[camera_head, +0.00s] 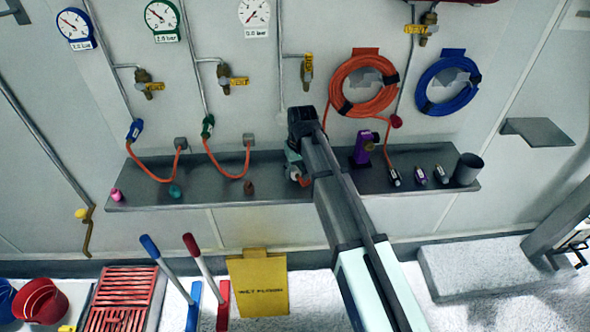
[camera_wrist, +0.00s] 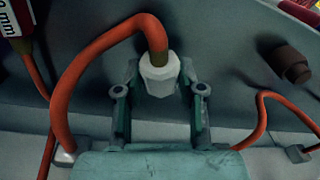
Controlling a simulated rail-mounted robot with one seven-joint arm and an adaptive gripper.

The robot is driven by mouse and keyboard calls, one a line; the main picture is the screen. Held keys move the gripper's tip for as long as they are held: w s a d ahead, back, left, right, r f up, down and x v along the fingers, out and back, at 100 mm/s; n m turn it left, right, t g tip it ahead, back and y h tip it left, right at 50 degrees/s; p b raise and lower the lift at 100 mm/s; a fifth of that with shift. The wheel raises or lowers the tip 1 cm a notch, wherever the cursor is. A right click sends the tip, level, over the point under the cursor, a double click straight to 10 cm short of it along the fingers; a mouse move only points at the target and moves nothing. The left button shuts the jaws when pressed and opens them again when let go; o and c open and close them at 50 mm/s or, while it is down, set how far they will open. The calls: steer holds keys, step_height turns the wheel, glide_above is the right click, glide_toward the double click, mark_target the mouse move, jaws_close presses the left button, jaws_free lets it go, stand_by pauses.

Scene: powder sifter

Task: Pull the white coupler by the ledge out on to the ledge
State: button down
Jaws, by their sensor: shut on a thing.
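The white coupler (camera_wrist: 159,76) is in the middle of the wrist view, on the end of an orange hose (camera_wrist: 85,60). My gripper (camera_wrist: 160,88) is shut on it, one finger on each side. The hose bends up from the coupler and loops left and down to a pale fitting (camera_wrist: 65,156). In the head view my gripper (camera_head: 300,168) is over the grey ledge (camera_head: 275,192), near its middle. My arm hides most of the coupler there; a bit of orange shows beside the fingers.
Left on the ledge are blue-ended and green-ended hoses, with pink, teal and brown caps (camera_head: 249,188). To the right are a purple fitting (camera_head: 363,147), several small couplers and a grey cup (camera_head: 467,169). Coiled orange (camera_head: 340,85) and blue hoses hang above.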

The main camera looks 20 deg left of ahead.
steer(key=c, duration=0.6)
jaws_free()
steer(key=shift+c, duration=0.2)
step_height(320, 180, up, 12)
steer(key=d, duration=0.1)
steer(key=shift+s+d, duration=0.15)
steer(key=shift+s, duration=0.1)
